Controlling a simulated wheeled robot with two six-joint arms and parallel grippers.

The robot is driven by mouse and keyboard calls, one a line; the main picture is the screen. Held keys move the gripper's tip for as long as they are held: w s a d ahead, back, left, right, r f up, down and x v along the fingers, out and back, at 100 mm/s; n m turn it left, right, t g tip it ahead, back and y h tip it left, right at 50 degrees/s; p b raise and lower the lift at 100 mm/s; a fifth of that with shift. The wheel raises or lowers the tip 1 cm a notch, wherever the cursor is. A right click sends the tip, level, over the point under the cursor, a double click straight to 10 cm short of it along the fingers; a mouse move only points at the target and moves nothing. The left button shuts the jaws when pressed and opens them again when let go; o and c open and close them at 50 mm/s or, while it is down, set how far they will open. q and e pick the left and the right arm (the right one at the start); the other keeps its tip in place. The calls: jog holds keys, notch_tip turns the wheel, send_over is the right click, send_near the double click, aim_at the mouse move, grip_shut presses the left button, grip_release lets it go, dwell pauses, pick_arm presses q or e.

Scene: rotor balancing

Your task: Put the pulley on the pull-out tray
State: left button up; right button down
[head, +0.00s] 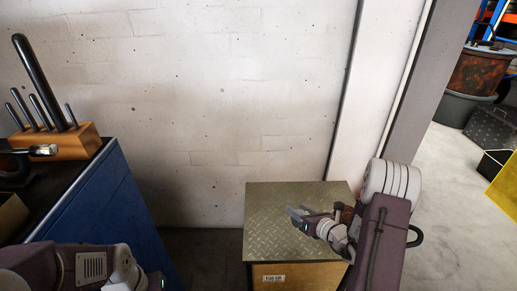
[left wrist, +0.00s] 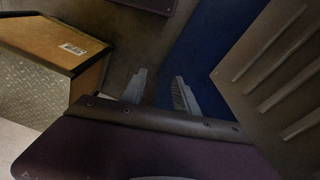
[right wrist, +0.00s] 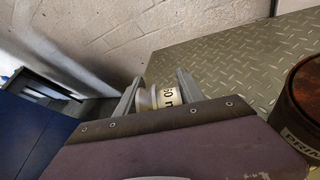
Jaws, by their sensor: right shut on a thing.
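My right gripper (head: 298,214) is over the metal-topped wooden stand in the head view. In the right wrist view its fingers are shut on a small cream wheel-like piece with dark print (right wrist: 166,97), which looks like the pulley. It cannot be made out in the head view. My left gripper (left wrist: 160,78) is open and empty in the left wrist view, between the stand and a blue panel. In the head view only part of the left arm shows at bottom left. I cannot make out the pull-out tray for certain in any view.
The stand (head: 275,202) has a diamond-plate top; a red-brown tin (right wrist: 300,105) is at its right in the right wrist view. A blue cabinet (head: 115,215) at left carries a wooden tool block (head: 60,141). A pale wall (head: 230,100) is behind.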

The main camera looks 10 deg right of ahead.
jog(key=shift+s+d+r, duration=0.3)
jog(key=shift+d+r, duration=0.2)
jog(key=shift+d, duration=0.15)
jog(key=s+a+r+n+g+y, duration=0.1)
jog(key=s+a+n+g+y, duration=0.4)
jog(key=s+a+n+y, duration=0.45)
notch_tip(320, 180, up, 24)
jog(key=a+m+h+p, duration=0.1)
jog(key=h+p, duration=0.1)
jog(key=p, duration=2.7)
jog(key=shift+s+a+r+m+p, duration=0.2)
jog(key=shift+s+r+m+p, duration=0.05)
jog(key=shift+s+m+p, duration=0.1)
